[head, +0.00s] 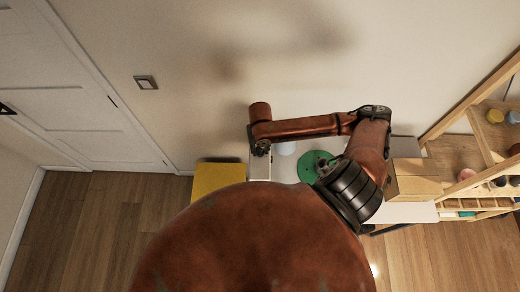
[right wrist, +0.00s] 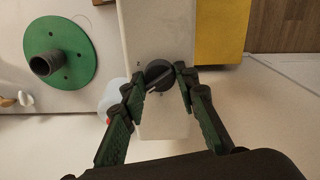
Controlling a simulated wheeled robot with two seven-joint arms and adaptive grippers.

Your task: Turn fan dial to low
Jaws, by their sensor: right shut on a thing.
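The dark round dial (right wrist: 158,71) sits on a pale grey box-shaped panel (right wrist: 160,122), seen in the right wrist view. A raised bar runs diagonally across the dial, from lower left to upper right. My right gripper (right wrist: 161,84) is shut on the dial, one green-and-black finger on each side. Small marks near the dial are too small to read. In the head view, my right gripper (head: 260,149) points down at the pale box (head: 259,170), and the dial is hidden there. My left gripper is not in view.
A green disc with a black hub (right wrist: 60,48) lies on the white table, with a pale round container (right wrist: 110,94) between it and the panel. A yellow block (head: 215,177) stands left of the box. A cardboard box (head: 414,178) and wooden shelves (head: 460,160) are at right.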

